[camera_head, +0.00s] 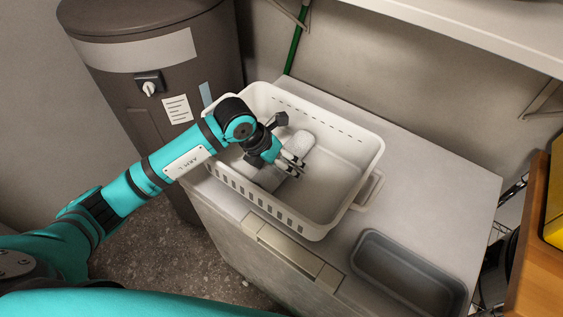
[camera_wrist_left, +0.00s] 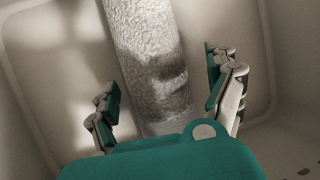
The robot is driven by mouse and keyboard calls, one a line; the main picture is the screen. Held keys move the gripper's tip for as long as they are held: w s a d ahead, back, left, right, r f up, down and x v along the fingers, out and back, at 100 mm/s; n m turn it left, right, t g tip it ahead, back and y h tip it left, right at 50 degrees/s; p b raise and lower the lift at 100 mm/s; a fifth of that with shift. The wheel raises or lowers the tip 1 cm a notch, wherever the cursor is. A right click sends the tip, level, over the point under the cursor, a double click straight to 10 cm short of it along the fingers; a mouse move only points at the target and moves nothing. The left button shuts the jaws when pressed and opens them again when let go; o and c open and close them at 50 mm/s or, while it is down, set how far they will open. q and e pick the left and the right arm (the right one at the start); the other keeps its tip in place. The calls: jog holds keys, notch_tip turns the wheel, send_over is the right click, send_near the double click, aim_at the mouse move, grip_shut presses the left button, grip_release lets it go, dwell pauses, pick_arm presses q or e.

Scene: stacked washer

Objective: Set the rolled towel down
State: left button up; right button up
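The rolled towel (camera_head: 300,137) is a pale grey, rough-textured roll lying in the white laundry basket (camera_head: 349,146). It also shows in the left wrist view (camera_wrist_left: 147,45), running from the top edge down between the fingers. My left gripper (camera_head: 291,163) is inside the basket, over the towel, and hides part of it in the head view. In the left wrist view my left gripper (camera_wrist_left: 162,72) has its two fingers spread, one on each side of the towel, with a visible gap on both sides. My right gripper is not in view.
The basket stands on a light grey appliance top (camera_head: 447,183). A grey tray (camera_head: 408,276) sits at its front right. A dark brown cylindrical tank (camera_head: 160,75) stands at the back left. A white shelf (camera_head: 480,30) overhangs the upper right, and a wooden surface (camera_head: 540,262) is at far right.

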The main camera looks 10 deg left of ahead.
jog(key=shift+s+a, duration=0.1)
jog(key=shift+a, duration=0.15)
pick_arm(q)
jog(key=shift+r, duration=0.15)
jog(key=shift+a+r, duration=0.1)
jog(key=shift+r, duration=0.1)
jog(key=b+v, duration=0.2)
jog(key=v, duration=0.8)
jog(key=shift+s+a+r, duration=0.3)
jog(key=shift+r, duration=0.3)
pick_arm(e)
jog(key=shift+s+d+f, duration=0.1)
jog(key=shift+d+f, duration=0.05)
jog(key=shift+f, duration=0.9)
